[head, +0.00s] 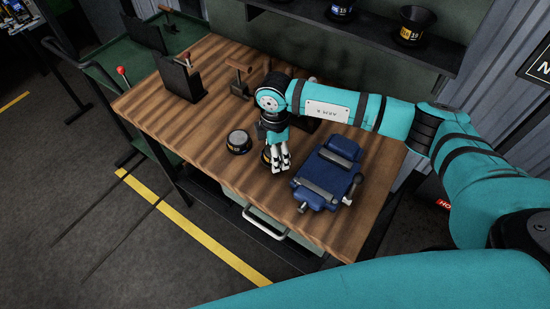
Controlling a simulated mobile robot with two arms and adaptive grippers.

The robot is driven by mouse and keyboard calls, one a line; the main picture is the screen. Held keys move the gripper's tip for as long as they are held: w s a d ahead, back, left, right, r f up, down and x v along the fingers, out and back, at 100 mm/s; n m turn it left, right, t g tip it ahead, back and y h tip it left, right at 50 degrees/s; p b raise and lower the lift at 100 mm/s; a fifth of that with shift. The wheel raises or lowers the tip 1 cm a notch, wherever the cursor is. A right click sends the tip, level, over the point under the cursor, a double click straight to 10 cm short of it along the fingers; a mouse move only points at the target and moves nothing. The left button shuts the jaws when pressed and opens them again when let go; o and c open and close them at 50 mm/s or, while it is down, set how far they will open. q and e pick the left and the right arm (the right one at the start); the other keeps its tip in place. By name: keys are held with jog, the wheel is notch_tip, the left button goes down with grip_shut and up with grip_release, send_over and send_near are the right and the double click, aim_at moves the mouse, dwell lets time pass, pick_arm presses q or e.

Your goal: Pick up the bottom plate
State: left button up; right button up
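My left gripper is not in view.
A blue vise (327,178) stands just right of the gripper on the wooden table (200,125). Dark upright holders with wooden-handled tools (180,78) stand at the back left. Black funnel-like cups (415,24) sit on a shelf behind. The table's front left is clear.

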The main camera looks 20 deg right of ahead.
jog(key=s+a+r+b, duration=0.1)
jog(key=s+a+b, duration=0.4)
jog(key=s, duration=0.9)
jog(key=shift+a+r, duration=0.25)
jog(key=shift+a, duration=1.15)
